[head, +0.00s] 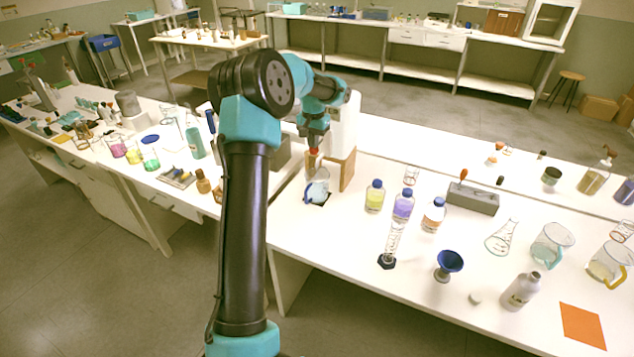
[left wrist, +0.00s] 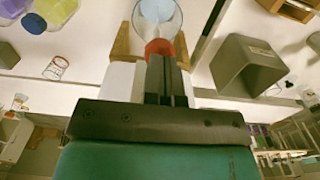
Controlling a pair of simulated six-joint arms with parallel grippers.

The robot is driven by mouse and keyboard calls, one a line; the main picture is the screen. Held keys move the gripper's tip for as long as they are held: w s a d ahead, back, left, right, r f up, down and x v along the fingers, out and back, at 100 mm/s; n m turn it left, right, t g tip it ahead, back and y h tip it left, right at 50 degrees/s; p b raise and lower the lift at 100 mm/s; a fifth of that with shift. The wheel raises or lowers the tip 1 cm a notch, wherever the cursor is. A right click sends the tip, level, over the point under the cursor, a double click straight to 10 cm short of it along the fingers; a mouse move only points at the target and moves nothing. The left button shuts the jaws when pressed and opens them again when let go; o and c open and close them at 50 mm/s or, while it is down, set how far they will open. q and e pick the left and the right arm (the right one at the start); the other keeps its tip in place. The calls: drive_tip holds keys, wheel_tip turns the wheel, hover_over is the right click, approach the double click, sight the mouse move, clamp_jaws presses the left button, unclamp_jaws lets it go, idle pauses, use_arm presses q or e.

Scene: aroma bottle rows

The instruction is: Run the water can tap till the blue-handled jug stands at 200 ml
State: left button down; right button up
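The white water can (head: 346,128) stands on a wooden stand (head: 348,172) in the head view. Its red tap (head: 313,151) shows at the front, and also in the left wrist view (left wrist: 159,47). A clear jug (head: 318,189) with pale blue on it stands below the tap on a dark pad; its rim shows in the left wrist view (left wrist: 158,12). Its markings and water level are too small to read. My left gripper (left wrist: 167,68) has its fingers together, tips right at the red tap and seemingly touching it. My right gripper is out of view.
Capped bottles (head: 403,204) stand right of the jug. A grey block (head: 473,198), a blue funnel (head: 449,263), a flask (head: 502,238) and more jugs (head: 552,245) stand further right. A grey box (left wrist: 247,67) is near the tap.

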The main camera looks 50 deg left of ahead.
use_arm(q)
drive_tip(key=shift+r, duration=0.8)
idle(7.2)
